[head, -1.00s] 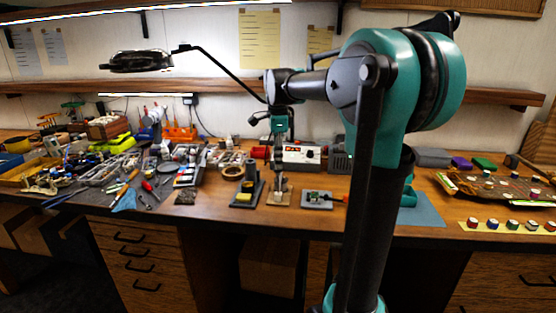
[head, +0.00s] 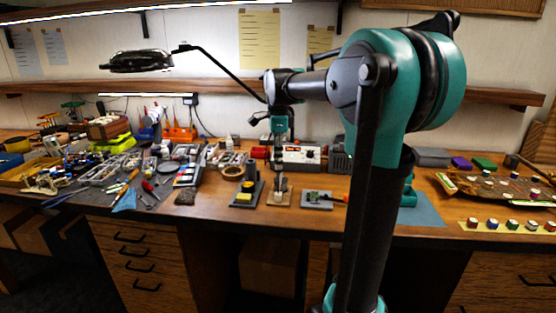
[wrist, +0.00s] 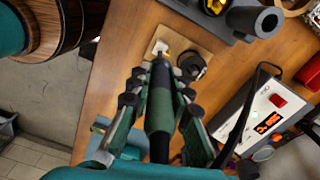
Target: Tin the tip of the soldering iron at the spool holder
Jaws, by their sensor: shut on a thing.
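My gripper (wrist: 160,92) is shut on the soldering iron (wrist: 159,112), a dark green and black handle between the fingers in the wrist view. The iron points away from my gripper, its tip end over the light wooden base of the spool holder (wrist: 205,45). A small white patch (wrist: 159,47) on that base lies by the tip. A dark round spool (wrist: 190,65) sits just right of the tip. I cannot tell whether the tip touches anything. In the head view my gripper (head: 279,150) hangs above the spool holder's base (head: 279,198), mostly hiding the spool.
The soldering station (wrist: 262,118) with a lit red display stands to the right in the wrist view, its black cable looping nearby. A sponge stand (head: 246,195) is left of the spool holder. A small circuit board on a grey plate (head: 317,200) is right of it.

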